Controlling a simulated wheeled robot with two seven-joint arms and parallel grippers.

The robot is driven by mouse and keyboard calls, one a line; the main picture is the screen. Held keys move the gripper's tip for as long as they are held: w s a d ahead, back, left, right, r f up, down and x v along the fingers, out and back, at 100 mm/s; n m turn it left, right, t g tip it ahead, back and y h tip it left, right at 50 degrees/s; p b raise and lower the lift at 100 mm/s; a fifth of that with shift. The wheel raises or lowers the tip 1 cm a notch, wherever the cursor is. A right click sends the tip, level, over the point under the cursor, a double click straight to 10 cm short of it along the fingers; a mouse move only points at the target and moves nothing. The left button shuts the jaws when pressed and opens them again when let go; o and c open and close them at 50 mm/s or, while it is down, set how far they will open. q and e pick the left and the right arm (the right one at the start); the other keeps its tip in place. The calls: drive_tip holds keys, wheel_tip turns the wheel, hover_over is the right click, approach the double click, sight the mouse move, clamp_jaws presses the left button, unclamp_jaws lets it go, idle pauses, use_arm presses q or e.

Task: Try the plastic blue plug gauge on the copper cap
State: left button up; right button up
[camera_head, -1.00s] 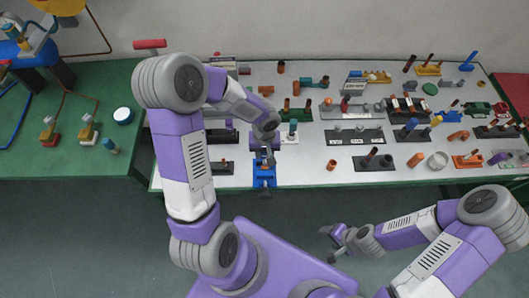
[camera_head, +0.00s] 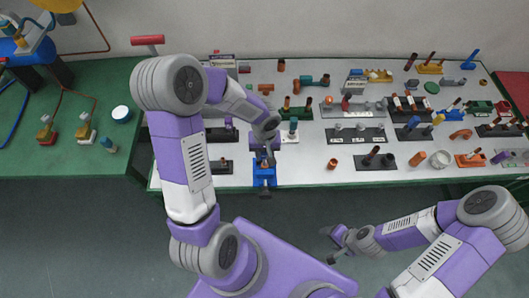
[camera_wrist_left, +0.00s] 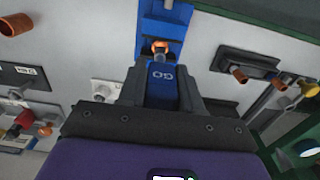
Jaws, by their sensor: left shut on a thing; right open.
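My left gripper (camera_head: 267,156) points down over the near edge of the table. In the left wrist view, its fingers (camera_wrist_left: 161,90) are shut on the blue plug gauge (camera_wrist_left: 162,85), whose block is marked "GO". The copper cap (camera_wrist_left: 160,46) sits in a blue holder (camera_wrist_left: 160,12), right in front of the gauge's end. The gauge's end overlaps the cap in this view; I cannot tell whether it is inside or only against it. The blue holder also shows in the head view (camera_head: 264,178). My right gripper (camera_head: 335,245) is open and empty, in front of the table.
A black holder (camera_head: 215,168) stands left of the blue holder. A copper ring (camera_head: 332,164) and a black holder with pegs (camera_head: 375,161) are to the right. Several fittings and gauges cover the white table behind. A green table (camera_head: 60,165) is at the left.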

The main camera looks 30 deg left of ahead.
use_arm(q)
drive_tip(key=shift+b, duration=0.3)
idle(0.4)
drive_tip(key=shift+f, duration=0.1)
idle(0.4)
drive_tip(key=shift+f+b, duration=1.25)
drive_tip(key=shift+b, duration=0.35)
drive_tip(key=shift+r, duration=0.15)
drive_tip(key=shift+r+p, duration=1.1)
drive_tip(key=shift+r, duration=0.25)
drive_tip(key=shift+r+p, duration=1.3)
drive_tip(key=shift+r, duration=0.75)
drive_tip(key=shift+f, duration=0.1)
